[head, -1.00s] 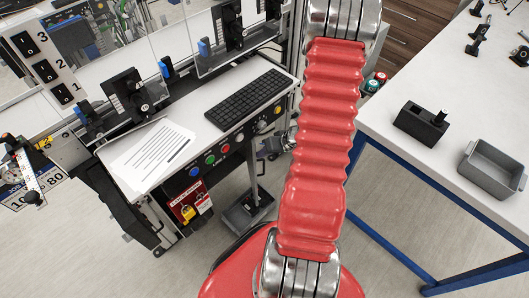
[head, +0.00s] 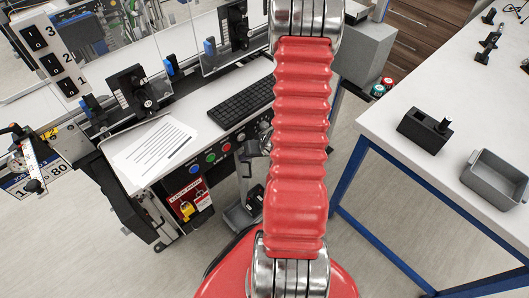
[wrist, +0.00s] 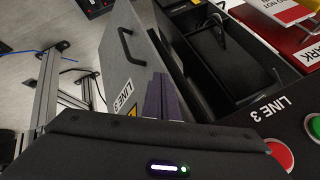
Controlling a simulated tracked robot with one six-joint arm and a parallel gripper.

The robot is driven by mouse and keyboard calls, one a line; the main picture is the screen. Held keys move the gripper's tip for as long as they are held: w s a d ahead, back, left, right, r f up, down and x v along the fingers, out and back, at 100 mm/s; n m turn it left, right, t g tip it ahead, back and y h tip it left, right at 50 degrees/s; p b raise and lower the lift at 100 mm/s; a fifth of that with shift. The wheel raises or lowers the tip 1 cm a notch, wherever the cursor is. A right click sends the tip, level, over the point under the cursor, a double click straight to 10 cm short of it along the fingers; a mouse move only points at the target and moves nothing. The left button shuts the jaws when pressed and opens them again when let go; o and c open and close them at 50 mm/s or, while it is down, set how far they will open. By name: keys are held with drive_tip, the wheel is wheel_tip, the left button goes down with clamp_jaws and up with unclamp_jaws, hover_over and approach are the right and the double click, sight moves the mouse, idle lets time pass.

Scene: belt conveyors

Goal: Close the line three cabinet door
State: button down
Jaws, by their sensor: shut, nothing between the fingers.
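The line three cabinet door (wrist: 128,65) is a grey panel in the wrist view, with a black bar handle (wrist: 125,45) and a LINE 3 label (wrist: 124,98). It stands open, angled away from the dark cabinet interior (wrist: 225,65) on its right. My gripper (wrist: 166,88) shows as dark purple fingers, closed together and empty, in front of the door's lower right part near its edge. I cannot tell whether they touch it. In the head view my arm hides the gripper.
A black LINE 3 panel with a red button (wrist: 279,154) lies right of the cabinet. Metal framing (wrist: 45,95) stands left of the door. In the head view, a grey box-like shape (head: 368,52) shows beside my arm, near a white table (head: 400,90) and a keyboard desk.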

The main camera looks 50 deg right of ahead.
drive_tip(key=shift+s, duration=0.1)
drive_tip(key=s+f+v, duration=0.1)
drive_tip(key=s+v, duration=0.1)
drive_tip(key=v, duration=1)
drive_tip(key=shift+d+f, duration=0.15)
drive_tip(key=shift+f, duration=0.2)
drive_tip(key=shift+s, duration=0.15)
